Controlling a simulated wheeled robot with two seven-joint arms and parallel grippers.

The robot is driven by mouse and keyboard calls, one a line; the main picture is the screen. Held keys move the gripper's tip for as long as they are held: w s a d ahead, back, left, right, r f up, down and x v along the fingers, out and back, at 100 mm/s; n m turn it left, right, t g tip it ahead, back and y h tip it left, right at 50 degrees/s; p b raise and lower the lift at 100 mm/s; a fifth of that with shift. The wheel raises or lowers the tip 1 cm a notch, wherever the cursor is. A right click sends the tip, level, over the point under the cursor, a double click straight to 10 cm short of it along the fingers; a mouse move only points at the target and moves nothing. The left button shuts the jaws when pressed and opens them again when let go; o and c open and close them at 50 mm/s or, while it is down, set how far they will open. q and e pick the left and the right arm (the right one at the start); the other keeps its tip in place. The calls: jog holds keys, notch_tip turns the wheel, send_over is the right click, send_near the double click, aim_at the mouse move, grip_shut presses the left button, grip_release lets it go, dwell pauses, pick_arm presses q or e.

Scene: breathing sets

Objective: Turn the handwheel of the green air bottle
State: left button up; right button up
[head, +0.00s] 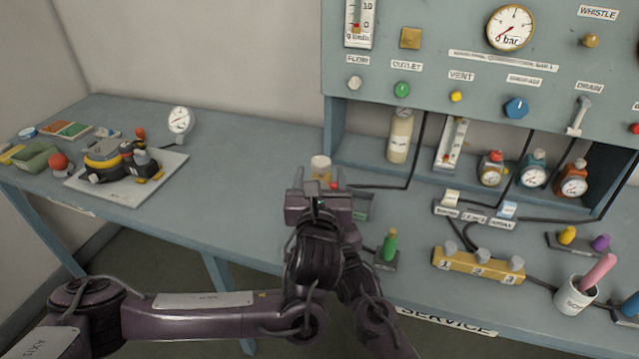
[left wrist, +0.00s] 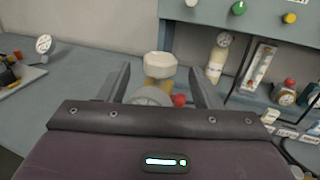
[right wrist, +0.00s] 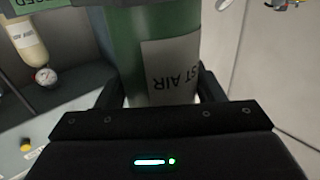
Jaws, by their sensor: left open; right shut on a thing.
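The green air bottle (right wrist: 125,60) stands between the fingers of my right gripper (right wrist: 158,85), which is shut on its body; its label (right wrist: 172,65) appears upside down in the right wrist view. In the left wrist view a pale, faceted handwheel (left wrist: 160,66) sits on a brass-coloured valve with a red part (left wrist: 180,100) beside it. My left gripper (left wrist: 160,82) is open, a finger on each side of the wheel with gaps visible. In the head view the wheel (head: 320,163) shows just beyond my left gripper (head: 318,190), which hides most of the bottle.
A gauge panel (head: 440,85) rises behind. The bench's left middle is clear.

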pick_arm(q)
jog(key=shift+s+f, duration=0.1)
jog(key=shift+s, duration=1.35)
dwell(6.5)
